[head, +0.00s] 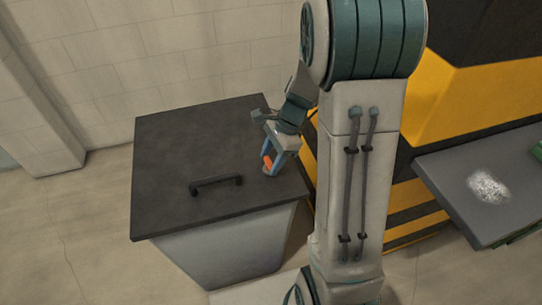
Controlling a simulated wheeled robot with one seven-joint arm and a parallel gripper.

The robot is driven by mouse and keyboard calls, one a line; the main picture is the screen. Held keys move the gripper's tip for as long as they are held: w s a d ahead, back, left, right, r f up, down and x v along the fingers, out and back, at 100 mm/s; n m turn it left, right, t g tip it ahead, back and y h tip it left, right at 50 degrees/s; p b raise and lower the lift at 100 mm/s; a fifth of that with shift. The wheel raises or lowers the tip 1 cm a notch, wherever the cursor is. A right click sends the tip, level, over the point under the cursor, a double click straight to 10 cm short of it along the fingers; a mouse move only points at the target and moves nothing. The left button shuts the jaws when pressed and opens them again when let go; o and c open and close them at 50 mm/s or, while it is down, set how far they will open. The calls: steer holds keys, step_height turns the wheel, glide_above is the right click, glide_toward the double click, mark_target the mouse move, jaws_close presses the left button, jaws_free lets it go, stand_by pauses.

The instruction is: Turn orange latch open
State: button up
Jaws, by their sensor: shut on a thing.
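The orange latch (267,162) shows as a small orange piece at the right part of a dark lid. My gripper (270,166) points down at it, with its blue fingers around the orange piece, and is shut on it. The fingers hide part of the latch, and its exact angle is too small to tell. The dark lid (165,150) lies flat on a light grey bin (225,250). A black bar handle (216,184) stands on the lid, left of my gripper.
A yellow and black machine (480,100) stands behind my arm on the right. A grey table (450,185) with a white patch (488,188) is at the far right. A tiled wall (200,45) is behind the bin. Floor is clear at left.

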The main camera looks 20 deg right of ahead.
steer(key=n+g+p, duration=0.1)
steer(key=n, duration=0.2)
steer(key=shift+w+r, duration=0.1)
steer(key=n+g+p, duration=0.1)
steer(key=n, duration=0.1)
steer(key=n+g+h+p, duration=0.1)
steer(key=n, duration=0.2)
steer(key=shift+w+a, duration=0.1)
steer(key=n+h+p, duration=0.1)
steer(key=n, duration=0.2)
steer(key=shift+a+n+g, duration=0.1)
steer(key=shift+n+g, duration=0.2)
steer(key=shift+w+n+h+p, duration=0.1)
steer(key=shift+n+h+p, duration=0.6)
steer(key=shift+n, duration=1.1)
steer(key=shift+h, duration=0.3)
steer(key=o, duration=1)
